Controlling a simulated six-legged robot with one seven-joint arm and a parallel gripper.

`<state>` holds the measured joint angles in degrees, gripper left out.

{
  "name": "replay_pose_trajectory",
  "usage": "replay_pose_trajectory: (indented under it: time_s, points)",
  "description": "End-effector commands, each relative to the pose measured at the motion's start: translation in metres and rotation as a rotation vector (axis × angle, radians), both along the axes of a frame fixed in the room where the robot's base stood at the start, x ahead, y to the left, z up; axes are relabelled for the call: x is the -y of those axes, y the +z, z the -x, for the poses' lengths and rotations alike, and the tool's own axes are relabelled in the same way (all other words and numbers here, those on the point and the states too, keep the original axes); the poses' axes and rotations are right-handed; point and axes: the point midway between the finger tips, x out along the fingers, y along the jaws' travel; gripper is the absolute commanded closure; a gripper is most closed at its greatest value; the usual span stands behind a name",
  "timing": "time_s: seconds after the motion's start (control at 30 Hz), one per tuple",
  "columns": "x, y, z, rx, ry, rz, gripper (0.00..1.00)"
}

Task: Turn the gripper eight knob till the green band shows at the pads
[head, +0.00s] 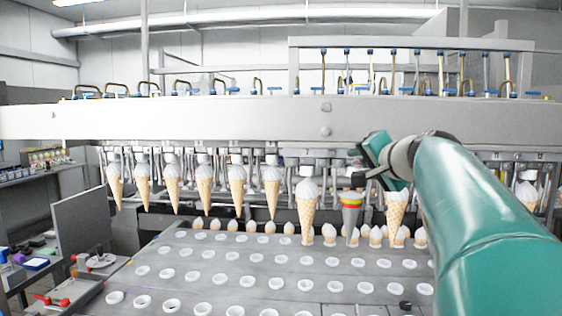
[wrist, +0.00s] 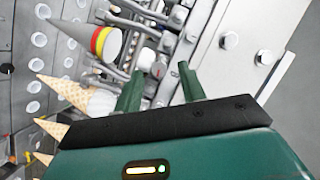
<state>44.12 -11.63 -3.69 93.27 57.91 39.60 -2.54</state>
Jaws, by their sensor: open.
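A grey cone with a yellow and a red band (head: 352,212) hangs point down, eighth from the left in the row; it also shows in the wrist view (wrist: 104,43). No green band is visible on it. My gripper (head: 362,176) is just above and right of this cone in the head view. In the wrist view my gripper (wrist: 158,72) is open, its two green fingers apart. A pale round-ended part (wrist: 147,59), possibly the knob, appears between the fingertips; I cannot tell whether they touch it. The pads at the cone's top are too small to make out.
Wafer cones with white tops (head: 307,205) hang in a row on both sides. A grey plate with white-rimmed holes (head: 240,265) lies below. A wide steel beam (head: 200,120) runs above the row. A bench with red-handled tools (head: 60,302) stands at left.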

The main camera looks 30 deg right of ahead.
Motion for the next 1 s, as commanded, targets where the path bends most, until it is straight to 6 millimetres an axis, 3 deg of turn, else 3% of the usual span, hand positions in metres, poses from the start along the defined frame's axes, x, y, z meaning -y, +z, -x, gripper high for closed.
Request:
replay_pose_trajectory:
  time_s: [0.47, 0.5, 0.7, 1.0]
  points:
    - [0.0003, -0.0021, 0.0019, -0.001, -0.001, -0.001, 0.59]
    - [0.0002, -0.0020, 0.0020, -0.001, -0.001, -0.001, 0.61]
    - [0.0002, -0.0021, 0.0016, -0.001, 0.000, -0.001, 1.00]
    - [-0.0005, -0.0014, -0.0010, -0.040, 0.002, 0.058, 1.00]
